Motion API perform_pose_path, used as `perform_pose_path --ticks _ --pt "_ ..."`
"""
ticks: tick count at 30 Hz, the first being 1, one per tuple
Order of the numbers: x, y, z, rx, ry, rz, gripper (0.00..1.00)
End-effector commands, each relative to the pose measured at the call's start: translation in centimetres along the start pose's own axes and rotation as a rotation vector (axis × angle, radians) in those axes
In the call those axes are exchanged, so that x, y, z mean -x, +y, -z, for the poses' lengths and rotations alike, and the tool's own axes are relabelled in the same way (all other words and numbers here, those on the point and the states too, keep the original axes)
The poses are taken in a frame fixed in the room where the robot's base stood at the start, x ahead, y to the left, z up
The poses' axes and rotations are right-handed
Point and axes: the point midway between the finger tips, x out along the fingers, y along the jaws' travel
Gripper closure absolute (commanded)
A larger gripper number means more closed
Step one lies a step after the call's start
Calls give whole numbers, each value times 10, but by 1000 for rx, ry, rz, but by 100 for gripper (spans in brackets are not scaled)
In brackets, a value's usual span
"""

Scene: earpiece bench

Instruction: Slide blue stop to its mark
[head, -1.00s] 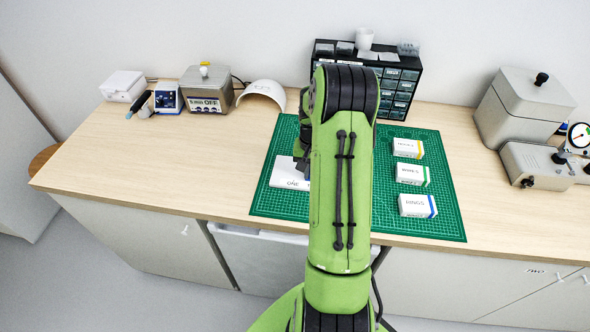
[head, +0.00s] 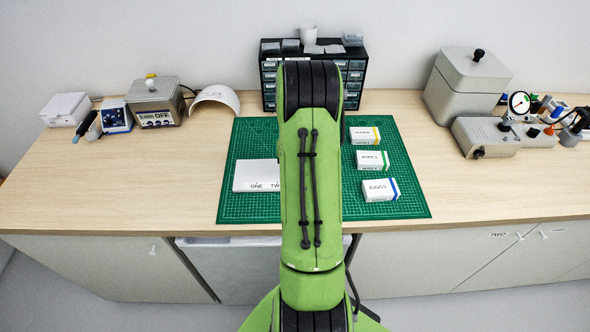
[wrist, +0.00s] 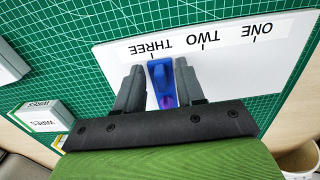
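The blue stop (wrist: 161,88) sits on the white board (wrist: 225,72) in the wrist view, its far end close below the printed word THREE. The board carries ONE, TWO and THREE, which read upside down there. My gripper (wrist: 160,82) has one finger on each side of the stop. The fingers are apart, with a pale gap on the left side; whether the right finger touches the stop I cannot tell. In the head view, the board (head: 252,174) shows ONE and part of TWO; my arm hides the stop and my gripper.
The board lies on a green cutting mat (head: 240,205). White boxes marked WIRES (head: 372,160) and RINGS (head: 380,190), and another box (head: 364,135), stand to the right. A drawer cabinet (head: 355,75) is behind. Bare bench lies left of the mat.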

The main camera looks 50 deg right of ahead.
Motion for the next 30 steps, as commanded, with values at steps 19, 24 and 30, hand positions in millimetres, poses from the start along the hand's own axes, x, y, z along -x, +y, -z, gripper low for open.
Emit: perform_pose_path --ticks 19,24,30 --pt "130 0 1 0 5 0 62" --pt "154 0 0 0 1 0 62" --pt "158 0 0 0 -1 0 62"
